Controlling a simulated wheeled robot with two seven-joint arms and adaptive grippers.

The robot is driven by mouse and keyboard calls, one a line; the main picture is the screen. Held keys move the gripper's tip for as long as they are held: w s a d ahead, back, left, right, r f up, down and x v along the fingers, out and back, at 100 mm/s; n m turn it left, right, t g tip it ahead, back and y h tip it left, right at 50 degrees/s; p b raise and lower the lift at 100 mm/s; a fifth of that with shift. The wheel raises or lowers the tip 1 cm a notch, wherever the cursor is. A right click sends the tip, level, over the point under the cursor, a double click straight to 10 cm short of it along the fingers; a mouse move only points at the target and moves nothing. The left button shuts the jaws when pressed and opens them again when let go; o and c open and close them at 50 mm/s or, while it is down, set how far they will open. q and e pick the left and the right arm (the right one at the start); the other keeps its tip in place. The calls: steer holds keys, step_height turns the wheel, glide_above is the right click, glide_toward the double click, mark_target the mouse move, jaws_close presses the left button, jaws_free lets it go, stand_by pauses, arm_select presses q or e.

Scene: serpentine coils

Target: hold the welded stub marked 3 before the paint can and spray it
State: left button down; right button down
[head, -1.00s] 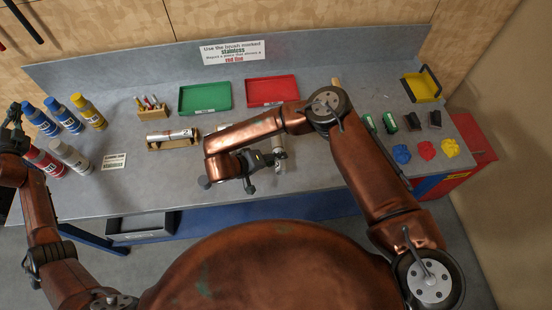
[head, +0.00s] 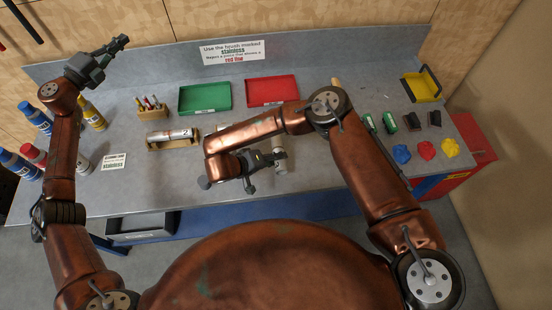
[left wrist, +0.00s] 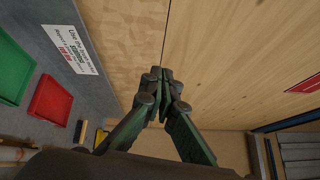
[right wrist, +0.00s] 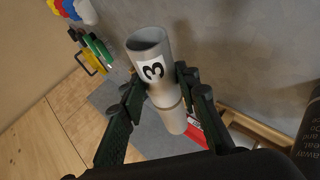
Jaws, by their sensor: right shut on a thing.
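The welded stub marked 3 (right wrist: 168,92) is a light grey pipe with a seam around it and a white label. It shows in the head view (head: 280,160) above the bench's front part. My right gripper (head: 268,160) is shut on it; its fingers lie on either side in the right wrist view (right wrist: 160,88). My left gripper (head: 122,42) is raised at the upper left, empty, with its fingertips together in the left wrist view (left wrist: 161,82). Spray cans stand at the bench's left: blue (head: 35,118), yellow (head: 93,114), red-topped (head: 34,154) and pale (head: 83,163). My left arm partly hides them.
A green tray (head: 205,110) and a red tray (head: 272,103) lie at the back. A brush rack (head: 152,110), a holder with a silver cylinder (head: 172,148) and a small sign (head: 114,161) stand nearer.

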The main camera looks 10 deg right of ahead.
arm_select(q)
steer(key=s+d+f+m+g, duration=0.1)
steer(key=s+d+m+g, duration=0.3)
steer(key=d, duration=0.6)
steer(key=s+d+f+m+g+h, duration=0.1)
steer(key=s+d+m+g, duration=0.25)
steer(key=d, duration=0.55)
steer(key=s+d+f+m+g, duration=0.1)
steer(key=s+d+m+g, duration=0.3)
steer(key=d, duration=0.6)
steer(key=s+d+f+m+g+y, duration=0.3)
steer(key=s+d+f+m+y, duration=0.15)
steer(key=s, duration=0.35)
steer(key=shift+s+a+f+m+y, duration=0.8)
steer(key=shift+s+f+y, duration=0.45)
steer(key=shift+f, duration=1.05)
steer(key=shift+s+a+f+m+y, duration=0.8)
steer(key=shift+s+f+y, duration=0.4)
steer(key=shift+f, duration=1.15)
steer(key=shift+s+a+f+m+y, duration=0.8)
steer(key=shift+s+f+y, duration=0.45)
steer(key=shift+f, duration=1.05)
steer(key=shift+r, duration=0.1)
